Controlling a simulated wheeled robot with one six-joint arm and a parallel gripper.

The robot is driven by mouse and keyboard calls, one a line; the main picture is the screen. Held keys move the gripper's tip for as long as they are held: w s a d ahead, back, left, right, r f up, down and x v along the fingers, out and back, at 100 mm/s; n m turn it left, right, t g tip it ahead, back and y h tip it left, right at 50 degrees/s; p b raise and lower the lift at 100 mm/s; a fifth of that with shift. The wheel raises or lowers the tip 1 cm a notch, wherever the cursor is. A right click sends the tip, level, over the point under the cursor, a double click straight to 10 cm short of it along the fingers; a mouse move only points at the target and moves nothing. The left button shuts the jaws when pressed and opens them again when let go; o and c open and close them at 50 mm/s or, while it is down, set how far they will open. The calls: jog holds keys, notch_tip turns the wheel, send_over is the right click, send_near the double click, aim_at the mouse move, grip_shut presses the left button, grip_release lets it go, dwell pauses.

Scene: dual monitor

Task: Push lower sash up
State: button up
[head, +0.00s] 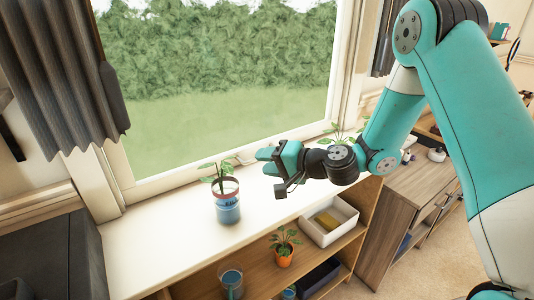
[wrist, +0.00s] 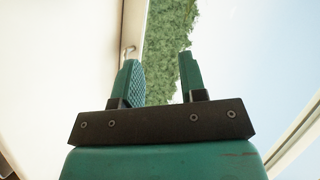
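The window's lower sash (head: 215,170) shows its pale bottom rail just above the white sill, in the head view. Glass above the rail shows grass and a hedge. My gripper (head: 262,161) is in front of the rail, low over the sill, with its fingers pointing left. In the wrist view my gripper (wrist: 160,72) has its two green fingers apart, with nothing between them. A small pale hook-like piece (wrist: 127,51), perhaps a sash handle, shows just beyond the left fingertip. I cannot tell whether the finger touches it.
Another plant (head: 342,132) is behind my arm. A grey curtain (head: 62,80) hangs at left. Shelves below hold a white tray (head: 328,238) and an orange pot (head: 284,255).

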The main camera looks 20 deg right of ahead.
jog(key=w+d+f+m+t+h, duration=0.1)
jog(key=d+f+m, duration=0.1)
jog(key=d, duration=0.1)
jog(key=w+d+f+m+t+h, duration=0.1)
jog(key=d+f+m+h, duration=0.1)
jog(key=d+f+m, duration=0.1)
jog(key=w+d+f+m+t+h+p, duration=0.1)
jog(key=w+d+f+m+t+h, duration=0.1)
jog(key=d+f+m, duration=0.1)
jog(key=shift+w+d, duration=0.1)
jog(key=shift+d, duration=0.7)
jog(key=p+x, duration=0.5)
jog(key=x, duration=1.2)
jog(key=shift+w+d, duration=0.15)
jog(key=shift+d, duration=0.05)
jog(key=shift+c, duration=0.5)
grip_shut()
